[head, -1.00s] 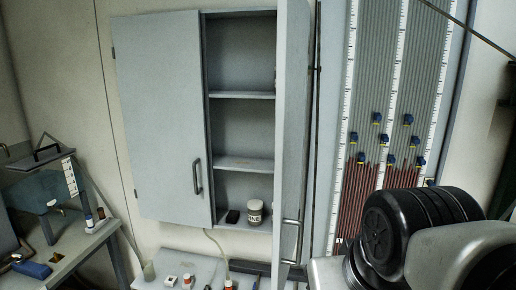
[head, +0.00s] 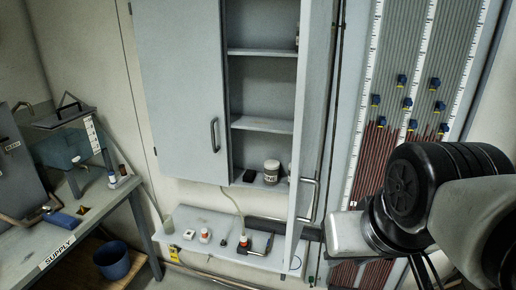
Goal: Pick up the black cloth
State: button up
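I cannot make out a clear black cloth. A small dark item (head: 250,176) sits on the bottom shelf of the open wall cabinet, left of a labelled jar (head: 271,172); it is too small to tell if it is cloth. My arm (head: 420,195) fills the lower right of the head view, and I cannot make out gripper fingertips there.
The open cabinet door (head: 316,120) juts out. The low ledge (head: 195,215) holds several small items. At left stands a supply table (head: 95,228) with a blue item (head: 62,219) on it and a dark blue bucket (head: 112,261) below. A tube panel (head: 410,60) is at right.

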aim_at(249, 176)
jog(key=i+j+z, duration=0.1)
jog(key=j, duration=0.2)
jog(key=i+j, duration=0.25)
jog(key=i+j+z, duration=0.15)
jog(key=j, duration=0.2)
jog(key=i+j+z, duration=0.1)
jog(key=j, duration=0.25)
jog(key=i+j, duration=0.15)
jog(key=j, duration=0.2)
jog(key=i+j+z, duration=0.15)
jog(key=j, duration=0.2)
